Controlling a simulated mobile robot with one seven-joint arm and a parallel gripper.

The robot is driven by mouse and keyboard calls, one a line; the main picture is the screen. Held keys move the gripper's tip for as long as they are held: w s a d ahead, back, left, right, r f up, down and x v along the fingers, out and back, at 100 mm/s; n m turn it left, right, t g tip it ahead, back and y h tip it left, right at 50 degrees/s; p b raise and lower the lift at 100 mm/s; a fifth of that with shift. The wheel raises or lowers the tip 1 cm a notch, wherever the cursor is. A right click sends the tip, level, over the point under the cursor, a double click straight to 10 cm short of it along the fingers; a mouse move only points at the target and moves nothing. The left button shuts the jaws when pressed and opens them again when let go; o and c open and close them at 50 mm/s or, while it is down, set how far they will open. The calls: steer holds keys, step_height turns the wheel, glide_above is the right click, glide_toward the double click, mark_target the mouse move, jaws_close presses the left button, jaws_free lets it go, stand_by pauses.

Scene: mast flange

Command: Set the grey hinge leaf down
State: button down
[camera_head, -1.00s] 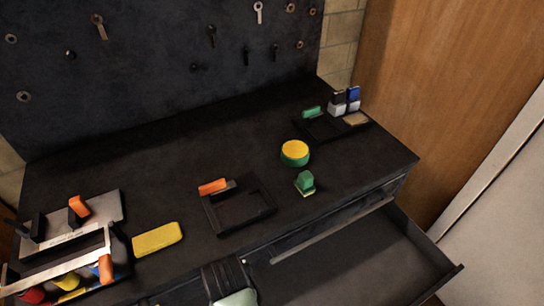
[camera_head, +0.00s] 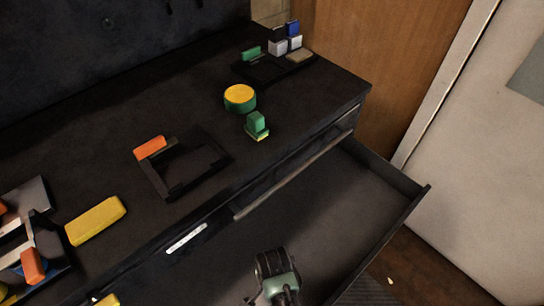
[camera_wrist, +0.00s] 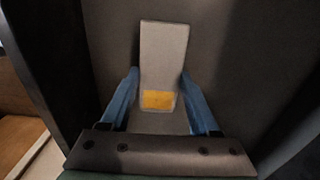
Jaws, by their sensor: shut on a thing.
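The grey hinge leaf (camera_wrist: 165,48) is a flat grey plate with a yellow-orange patch, seen in the wrist view between the two blue fingers. My gripper (camera_wrist: 159,88) is shut on it. The leaf points away from the gripper, toward a dark surface. The leaf cannot be made out there. How far the leaf is from the surface below is unclear.
The dark bench top holds an orange-handled item on a black square tray (camera_head: 213,178), a yellow block (camera_head: 95,221), a green block (camera_head: 257,124), and a round green-yellow tape (camera_head: 240,97). A tray of small items (camera_head: 262,72) stands at the back. The drawer floor looks bare.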

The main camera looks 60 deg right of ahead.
steer(key=shift+f+b, duration=0.3)
steer(key=shift+f, duration=1.35)
steer(key=shift+f, duration=0.1)
steer(key=shift+c, duration=0.6)
jaws_free()
steer(key=shift+f, duration=0.1)
step_height(320, 180, up, 12)
steer(key=p, duration=0.2)
steer(key=shift+r+p, duration=0.2)
steer(key=shift+p, duration=0.15)
